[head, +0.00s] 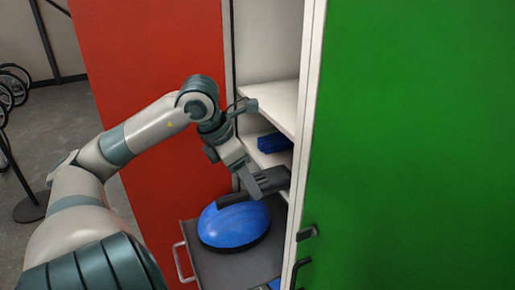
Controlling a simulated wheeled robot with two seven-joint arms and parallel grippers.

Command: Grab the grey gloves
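A dark grey shape that looks like the grey gloves (270,182) is at the tip of my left gripper (246,178), in the opening of the cabinet and just above a blue helmet. My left gripper reaches in from the left and points down at it. They overlap in the picture. The fingertips are small and partly hidden against the dark grey, so I cannot tell whether they are closed on it. My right gripper is not in view.
The blue helmet (234,224) sits on a dark pull-out tray (232,265) with a handle. A blue item (275,142) lies on a white shelf (272,108). A red panel (150,60) stands left, a green door (410,140) right. Bike wheels (14,85) show far left.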

